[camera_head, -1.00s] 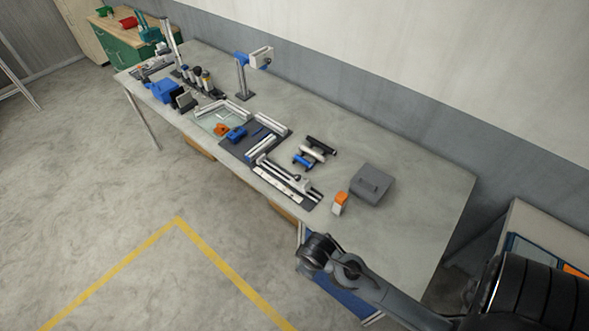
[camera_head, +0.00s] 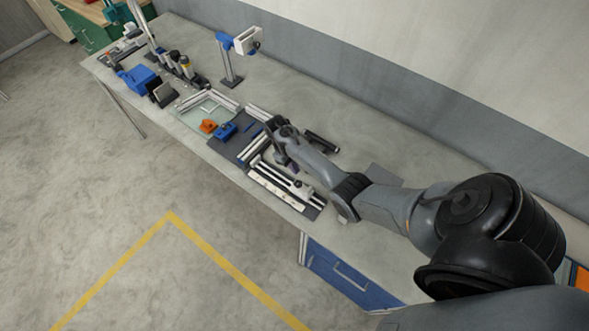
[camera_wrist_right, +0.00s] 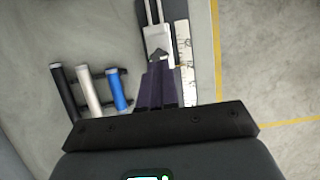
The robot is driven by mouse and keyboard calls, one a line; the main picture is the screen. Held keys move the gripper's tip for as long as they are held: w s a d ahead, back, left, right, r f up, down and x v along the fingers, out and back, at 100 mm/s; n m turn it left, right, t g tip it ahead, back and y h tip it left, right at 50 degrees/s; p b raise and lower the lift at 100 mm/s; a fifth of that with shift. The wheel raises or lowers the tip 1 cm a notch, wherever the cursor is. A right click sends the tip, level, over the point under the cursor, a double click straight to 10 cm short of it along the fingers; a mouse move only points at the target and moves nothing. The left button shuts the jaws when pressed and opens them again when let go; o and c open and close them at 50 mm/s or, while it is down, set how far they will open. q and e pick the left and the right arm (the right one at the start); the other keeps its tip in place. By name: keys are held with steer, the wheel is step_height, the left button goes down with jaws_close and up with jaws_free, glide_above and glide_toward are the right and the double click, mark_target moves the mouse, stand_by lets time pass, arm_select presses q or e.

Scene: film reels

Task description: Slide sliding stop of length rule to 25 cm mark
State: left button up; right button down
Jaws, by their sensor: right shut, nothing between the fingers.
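The length rule (camera_head: 275,189) lies near the front edge of the bench, with a pale scale strip and parallel rails on a dark base. Its sliding stop (camera_head: 302,190) is a light block near the right end of the rails. In the right wrist view the stop (camera_wrist_right: 157,38) shows just beyond the fingertips, with a dark pointed part at its near end. My right gripper (camera_head: 283,163) is shut and empty, above the rule area; it also shows in the wrist view (camera_wrist_right: 158,72). I cannot tell whether it touches the stop. The scale marks are too small to read. My left gripper is not in view.
Black, white and blue rollers (camera_wrist_right: 90,88) lie beside the rule. A dark mat with a blue block (camera_head: 226,130) and an orange piece (camera_head: 208,126) are left of it. A blue-headed stand (camera_head: 230,60) rises behind. My right arm covers the bench's right part.

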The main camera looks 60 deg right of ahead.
mark_target(300, 187)
steer(key=b+x, duration=0.5)
steer(key=x, duration=0.3)
steer(key=shift+a, duration=0.1)
steer(key=shift+s+f+b, duration=0.25)
steer(key=shift+f+b, duration=0.2)
steer(key=shift+f, duration=0.15)
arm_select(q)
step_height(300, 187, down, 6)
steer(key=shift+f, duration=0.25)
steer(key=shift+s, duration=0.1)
